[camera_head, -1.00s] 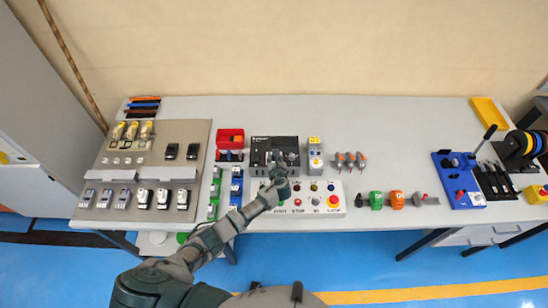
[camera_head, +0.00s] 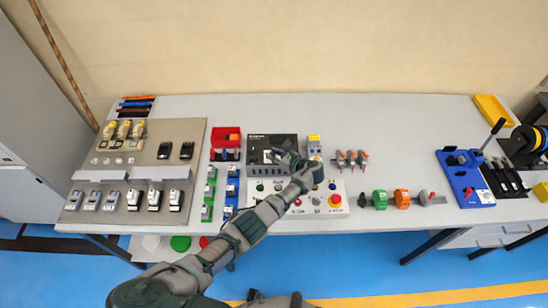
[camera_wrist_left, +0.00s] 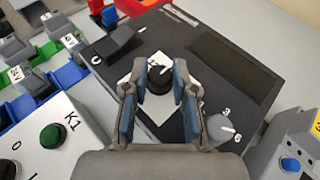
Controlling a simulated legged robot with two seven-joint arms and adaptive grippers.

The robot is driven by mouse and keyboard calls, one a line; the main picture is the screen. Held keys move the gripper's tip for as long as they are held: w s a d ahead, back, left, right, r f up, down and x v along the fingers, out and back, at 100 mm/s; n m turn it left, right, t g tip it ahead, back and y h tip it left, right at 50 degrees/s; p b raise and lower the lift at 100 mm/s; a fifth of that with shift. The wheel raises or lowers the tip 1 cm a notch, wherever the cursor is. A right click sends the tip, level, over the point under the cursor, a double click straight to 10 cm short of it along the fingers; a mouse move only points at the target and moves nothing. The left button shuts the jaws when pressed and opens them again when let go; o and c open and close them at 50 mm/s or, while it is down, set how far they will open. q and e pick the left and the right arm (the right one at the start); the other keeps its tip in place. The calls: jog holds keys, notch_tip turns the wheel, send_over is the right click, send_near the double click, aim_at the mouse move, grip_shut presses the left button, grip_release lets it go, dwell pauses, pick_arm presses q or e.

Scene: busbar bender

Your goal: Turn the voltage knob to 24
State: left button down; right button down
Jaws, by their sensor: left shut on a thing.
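The black power supply box (camera_head: 258,143) stands on the table behind the button panel; it also shows in the left wrist view (camera_wrist_left: 200,75). My left gripper (camera_head: 286,154) reaches over its right part. In the left wrist view, my left gripper (camera_wrist_left: 160,85) has its blue-padded fingers on both sides of a black knob (camera_wrist_left: 159,80) and is shut on it. The knob sits on a white square plate, and its scale is largely hidden. A grey knob (camera_wrist_left: 220,127) with the marks 3 and 6 lies beside the right finger. My right gripper is not in view.
A white button panel (camera_head: 326,198) lies in front of the box, under my left forearm. A black rocker switch (camera_wrist_left: 118,40) and a dark display (camera_wrist_left: 228,65) are near the fingers. A grey box with a blue button (camera_wrist_left: 292,150) stands close on the right.

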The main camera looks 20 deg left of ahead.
pick_arm(q)
jog(key=shift+d+f, duration=0.1)
jog(key=shift+f, duration=0.05)
jog(key=c, duration=0.9)
grip_release()
jog(key=v, duration=1.2)
jog(key=shift+w+d, duration=0.15)
jog(key=shift+w, duration=0.1)
